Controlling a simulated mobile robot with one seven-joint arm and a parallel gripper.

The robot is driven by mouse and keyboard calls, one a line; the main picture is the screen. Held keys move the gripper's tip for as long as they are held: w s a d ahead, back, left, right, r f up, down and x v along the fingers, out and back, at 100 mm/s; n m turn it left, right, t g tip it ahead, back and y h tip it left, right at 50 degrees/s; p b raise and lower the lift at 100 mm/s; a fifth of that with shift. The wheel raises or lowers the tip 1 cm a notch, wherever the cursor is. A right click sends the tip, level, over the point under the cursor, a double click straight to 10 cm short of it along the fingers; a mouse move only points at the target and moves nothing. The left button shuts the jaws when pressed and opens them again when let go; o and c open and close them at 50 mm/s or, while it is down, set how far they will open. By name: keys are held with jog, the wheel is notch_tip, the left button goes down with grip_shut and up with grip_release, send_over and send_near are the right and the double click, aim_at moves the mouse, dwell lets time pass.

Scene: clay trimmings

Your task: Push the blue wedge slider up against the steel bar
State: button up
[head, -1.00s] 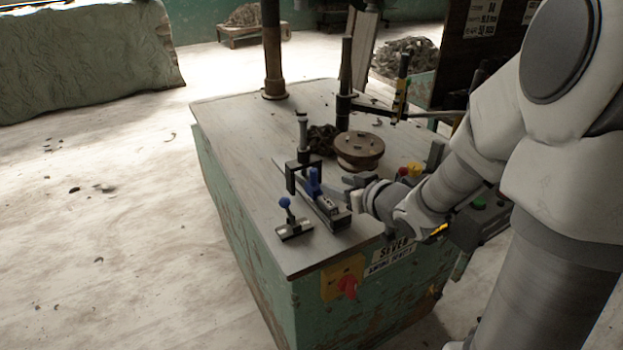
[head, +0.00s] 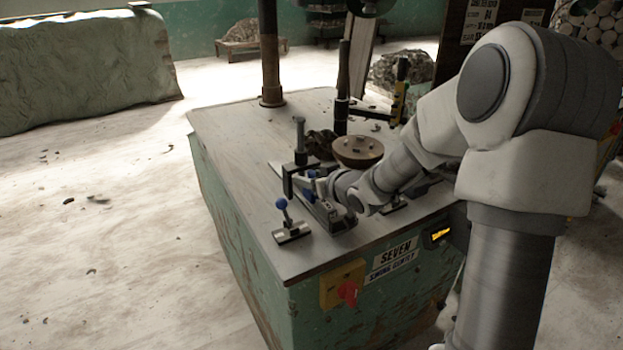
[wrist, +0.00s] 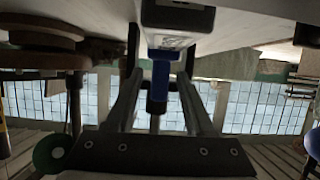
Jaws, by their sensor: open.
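The blue wedge slider (head: 309,196) sits on a low grey metal fixture (head: 336,218) near the front of the table, beside a dark square bracket (head: 289,186). My gripper (head: 314,181) is at the slider, partly hidden by its own wrist. In the wrist view the blue part (wrist: 159,78) stands between the two spread fingers of my gripper (wrist: 160,65), with a gap visible on each side. I cannot tell whether a finger touches it. Which metal piece is the steel bar, and its gap to the slider, cannot be told.
A round brown wheel (head: 358,150), a dark upright post (head: 342,90) and a thick column (head: 269,60) stand behind. The left part of the tabletop (head: 225,130) is clear.

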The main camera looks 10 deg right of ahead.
grip_shut()
dwell(1.3)
